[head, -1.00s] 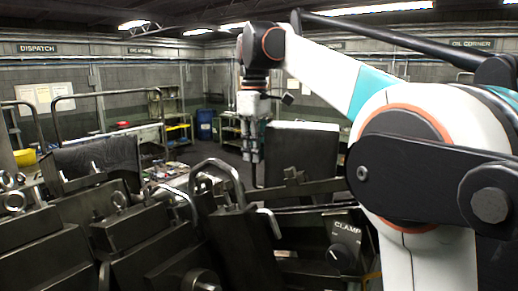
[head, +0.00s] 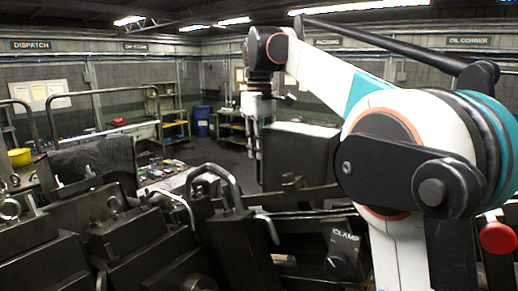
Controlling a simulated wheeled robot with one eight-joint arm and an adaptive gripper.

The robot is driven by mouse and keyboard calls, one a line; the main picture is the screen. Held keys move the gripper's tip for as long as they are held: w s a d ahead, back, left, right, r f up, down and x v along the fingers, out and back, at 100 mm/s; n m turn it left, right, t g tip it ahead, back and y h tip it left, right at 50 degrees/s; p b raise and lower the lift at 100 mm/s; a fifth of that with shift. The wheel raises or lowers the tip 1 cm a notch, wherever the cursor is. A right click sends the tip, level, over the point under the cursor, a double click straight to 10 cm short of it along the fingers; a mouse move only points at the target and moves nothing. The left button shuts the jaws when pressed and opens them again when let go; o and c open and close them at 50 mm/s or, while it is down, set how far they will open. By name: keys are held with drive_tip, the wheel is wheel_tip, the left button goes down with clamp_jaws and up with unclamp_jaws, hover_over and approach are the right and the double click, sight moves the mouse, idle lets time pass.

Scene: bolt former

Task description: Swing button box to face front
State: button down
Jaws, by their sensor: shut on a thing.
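A dark box with a paler top, which looks like the button box (head: 305,152), stands beyond the machine near the middle of the head view. Its large plain side is towards me, and no buttons show. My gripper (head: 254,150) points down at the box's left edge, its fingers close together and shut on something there. The exact part held is too small and dark to make out. The box's lower part is hidden behind machine parts.
Dark machine blocks and a bent handle (head: 215,180) fill the foreground. A CLAMP knob panel (head: 345,255) sits low at right of centre, a red knob (head: 499,237) at far right. Open floor, shelves and a blue drum (head: 201,121) lie behind.

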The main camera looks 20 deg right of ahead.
drive_tip(key=shift+r, duration=0.1)
drive_tip(key=c, duration=1.7)
unclamp_jaws()
drive_tip(key=shift+w, duration=0.1)
drive_tip(key=shift+a, duration=0.2)
drive_tip(key=shift+d, duration=0.15)
drive_tip(key=shift+r, duration=3.7)
drive_tip(key=shift+a+f, duration=0.1)
drive_tip(key=shift+a, duration=0.1)
